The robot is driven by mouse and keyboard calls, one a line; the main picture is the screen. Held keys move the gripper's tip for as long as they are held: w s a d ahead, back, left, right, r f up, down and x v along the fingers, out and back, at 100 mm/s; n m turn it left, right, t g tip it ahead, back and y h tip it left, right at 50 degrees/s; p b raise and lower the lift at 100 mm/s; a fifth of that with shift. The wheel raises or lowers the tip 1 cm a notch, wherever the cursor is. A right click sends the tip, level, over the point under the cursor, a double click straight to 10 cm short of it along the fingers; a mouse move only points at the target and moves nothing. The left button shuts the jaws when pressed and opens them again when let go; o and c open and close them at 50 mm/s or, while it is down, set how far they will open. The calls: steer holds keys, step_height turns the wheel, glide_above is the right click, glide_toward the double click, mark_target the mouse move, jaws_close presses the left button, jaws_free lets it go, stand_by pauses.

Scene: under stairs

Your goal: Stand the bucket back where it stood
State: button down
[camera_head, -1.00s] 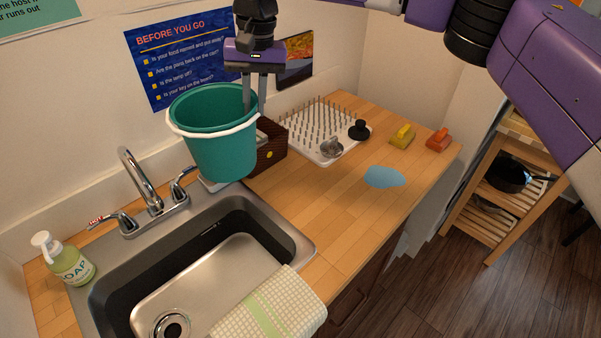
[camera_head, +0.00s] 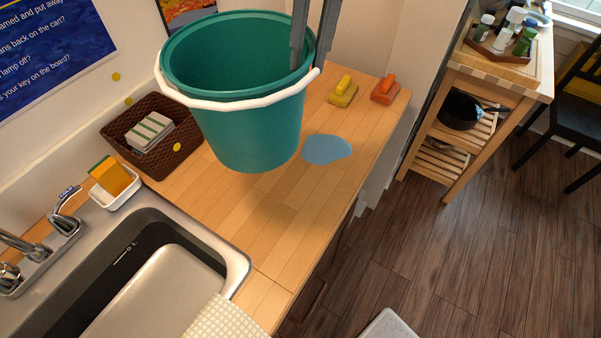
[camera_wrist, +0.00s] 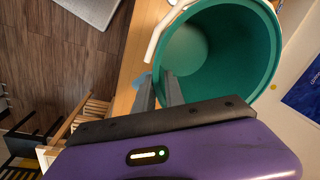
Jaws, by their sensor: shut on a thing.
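The teal bucket (camera_head: 250,125) with a white rim band hangs upright in the air above the wooden counter. My gripper (camera_head: 308,55) is shut on the bucket's wall at its right side, one finger inside and one outside. In the wrist view my gripper (camera_wrist: 160,92) shows at the bucket's edge, and the bucket (camera_wrist: 225,50) looks empty. A pale blue puddle-like patch (camera_head: 327,149) lies on the counter (camera_head: 245,215), right of the bucket. The bucket hides part of the counter behind it.
A brown basket (camera_head: 150,140) with folded cloths and a sponge in a white dish (camera_head: 115,183) stand left. The sink (camera_head: 130,270) is at lower left. A yellow brush (camera_head: 342,93) and an orange brush (camera_head: 384,90) lie at the back right. A wooden cart (camera_head: 480,120) stands beyond the counter.

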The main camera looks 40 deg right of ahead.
step_height(320, 180, down, 20)
steer(key=s+d+m+p, duration=0.1)
steer(key=p, duration=0.2)
steer(key=shift+s+d+f+m, duration=0.15)
steer(key=shift+s+m, duration=0.1)
steer(key=shift+m, duration=0.15)
steer(key=shift+f, duration=0.2)
steer(key=c, duration=1.4)
jaws_free()
steer(key=shift+r, duration=0.1)
step_height(320, 180, up, 12)
steer(key=s+b, duration=0.1)
steer(key=shift+s+d+b, duration=0.2)
steer(key=shift+d+b, duration=0.1)
steer(key=shift+d, duration=0.05)
